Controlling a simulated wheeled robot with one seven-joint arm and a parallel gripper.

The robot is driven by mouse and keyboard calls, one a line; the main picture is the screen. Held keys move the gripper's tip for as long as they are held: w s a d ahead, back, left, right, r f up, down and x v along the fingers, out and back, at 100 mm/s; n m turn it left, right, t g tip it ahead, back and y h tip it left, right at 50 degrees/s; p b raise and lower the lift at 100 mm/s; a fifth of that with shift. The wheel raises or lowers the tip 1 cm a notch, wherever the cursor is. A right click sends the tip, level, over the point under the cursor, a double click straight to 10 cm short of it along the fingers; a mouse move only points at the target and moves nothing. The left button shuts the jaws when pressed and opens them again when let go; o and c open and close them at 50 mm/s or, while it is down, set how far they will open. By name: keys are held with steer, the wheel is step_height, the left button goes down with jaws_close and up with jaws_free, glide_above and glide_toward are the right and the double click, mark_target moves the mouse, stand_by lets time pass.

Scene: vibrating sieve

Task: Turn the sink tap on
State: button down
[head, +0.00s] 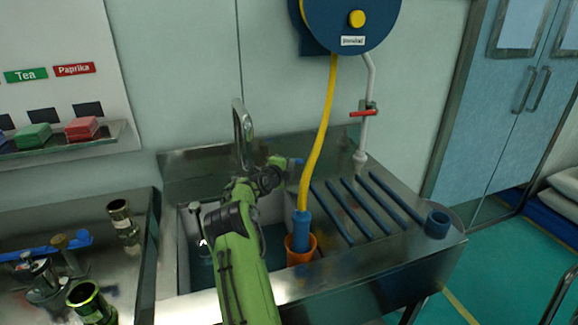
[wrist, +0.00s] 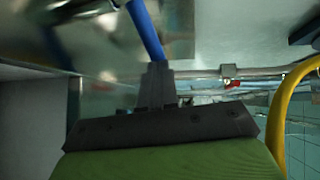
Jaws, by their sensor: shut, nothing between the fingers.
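The steel sink tap (head: 243,128) rises at the back of the steel sink (head: 180,225), its curved spout standing behind my arm. A short blue bar (head: 297,162), which looks like the tap's lever, shows just beyond my gripper (head: 278,163). In the wrist view the blue bar (wrist: 146,30) slants down to the tips of my dark gripper (wrist: 156,72). The fingers are shut together with nothing between them. The bar's lower end meets or passes behind the fingertips; I cannot tell whether they touch. My arm hides the tap's base and part of the basin.
A yellow hose (head: 322,130) hangs from a blue reel (head: 352,20) into an orange cup (head: 300,250). A pipe with a red-handled valve (head: 363,113) stands right of it. Blue bars (head: 365,205) cross the drainboard. Several jars and tools stand on the left counter (head: 140,270).

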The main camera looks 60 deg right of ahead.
steer(key=b, duration=0.1)
steer(key=d+n+t+b, duration=0.1)
steer(key=shift+s+f+b, duration=0.3)
steer(key=shift+s, duration=0.1)
steer(key=shift+s+d+r+n+t+b, duration=0.15)
steer(key=shift+d+n+t+b, duration=0.55)
steer(key=shift+d+t+b, duration=0.4)
steer(key=shift+d+r+p, duration=0.1)
steer(key=shift+d+p, duration=0.1)
steer(key=shift+p, duration=0.15)
steer(key=shift+d+r, duration=0.1)
steer(key=shift+r, duration=0.15)
